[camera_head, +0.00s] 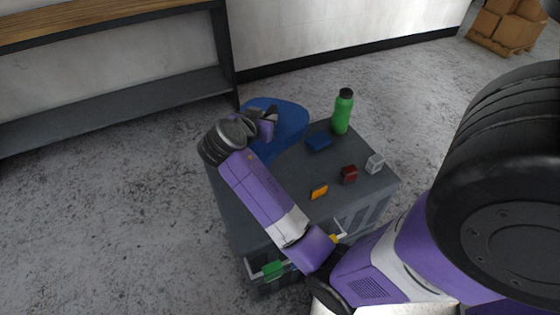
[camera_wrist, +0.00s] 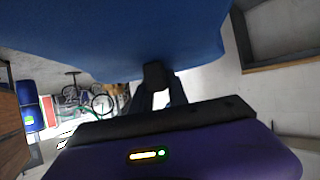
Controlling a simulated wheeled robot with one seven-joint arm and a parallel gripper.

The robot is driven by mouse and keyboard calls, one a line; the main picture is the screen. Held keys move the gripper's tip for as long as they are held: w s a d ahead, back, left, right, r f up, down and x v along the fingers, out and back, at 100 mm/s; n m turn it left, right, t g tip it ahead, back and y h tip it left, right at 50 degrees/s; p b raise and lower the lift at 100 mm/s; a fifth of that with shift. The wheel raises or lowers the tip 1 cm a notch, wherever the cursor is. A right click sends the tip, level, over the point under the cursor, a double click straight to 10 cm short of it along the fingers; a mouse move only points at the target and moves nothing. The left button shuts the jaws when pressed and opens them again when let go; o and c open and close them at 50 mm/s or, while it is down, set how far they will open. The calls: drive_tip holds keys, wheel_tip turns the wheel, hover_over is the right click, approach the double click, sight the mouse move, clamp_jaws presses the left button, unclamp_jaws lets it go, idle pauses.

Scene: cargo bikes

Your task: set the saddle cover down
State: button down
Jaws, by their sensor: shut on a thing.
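The saddle cover (camera_head: 287,122) is a blue, rounded piece at the far left corner of a grey crate-like stand (camera_head: 235,205) in the head view. It overlaps the stand's far edge in the picture, and I cannot tell whether it touches the top. My gripper (camera_head: 267,124) is shut on the cover's near left side, partly hidden by my wrist. In the wrist view the cover (camera_wrist: 130,35) fills the upper part as a broad blue surface, with my dark gripper fingers (camera_wrist: 157,88) against its lower edge.
On the stand's top are a green bottle (camera_head: 342,112), a small blue item (camera_head: 319,142), a dark red block (camera_head: 348,174), a pale grey block (camera_head: 375,164) and an orange block (camera_head: 319,191). A shelf bench (camera_head: 110,110) stands left. Boxes (camera_head: 508,22) lie far right. Floor between is clear.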

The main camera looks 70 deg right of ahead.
wheel_tip(320, 180, down, 17)
drive_tip(key=shift+r+b, duration=0.2)
drive_tip(key=shift+b, duration=0.5)
drive_tip(key=shift+f, duration=0.1)
drive_tip(key=c, duration=1.7)
unclamp_jaws()
drive_tip(key=o, duration=0.4)
drive_tip(key=shift+r, duration=0.2)
drive_tip(key=v, duration=1.2)
drive_tip(key=shift+f, duration=0.1)
drive_tip(key=shift+w, duration=0.1)
